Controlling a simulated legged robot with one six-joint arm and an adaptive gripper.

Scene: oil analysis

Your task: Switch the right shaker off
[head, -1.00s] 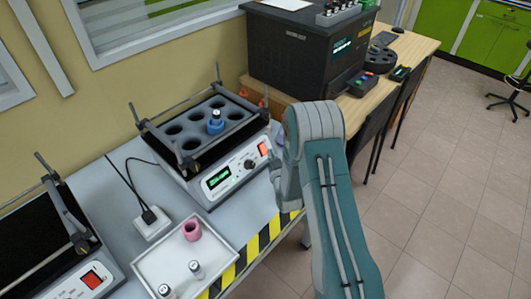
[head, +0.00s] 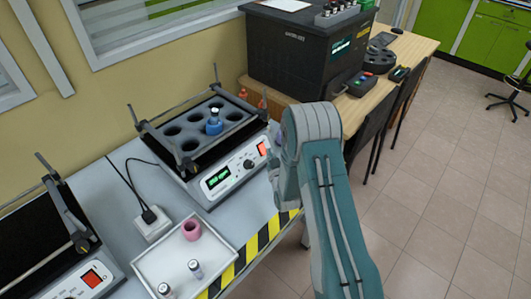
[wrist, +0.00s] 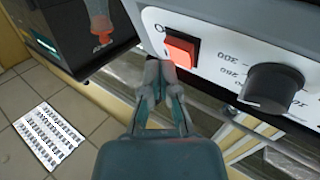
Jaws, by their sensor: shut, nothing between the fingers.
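The right shaker (head: 228,188) stands on the grey bench, its green display lit. Its dark platform (head: 189,164) holds a small vial in a blue holder (head: 214,125). The red rocker switch (head: 262,148) is on the right of its front panel. In the wrist view the red switch (wrist: 181,49) is large, with the black speed knob (wrist: 270,88) to its right. My gripper (wrist: 163,72) is shut and empty, its fingertips just below the switch, close to it. Whether they touch the switch I cannot tell. In the head view the fingers are hidden behind my arm.
A second shaker (head: 85,285) stands at the left. A white tray (head: 165,262) with a pink cup (head: 191,229) and two vials lies in front. A black box (head: 300,55) stands right of the right shaker. A printed sheet (wrist: 50,135) shows below in the wrist view.

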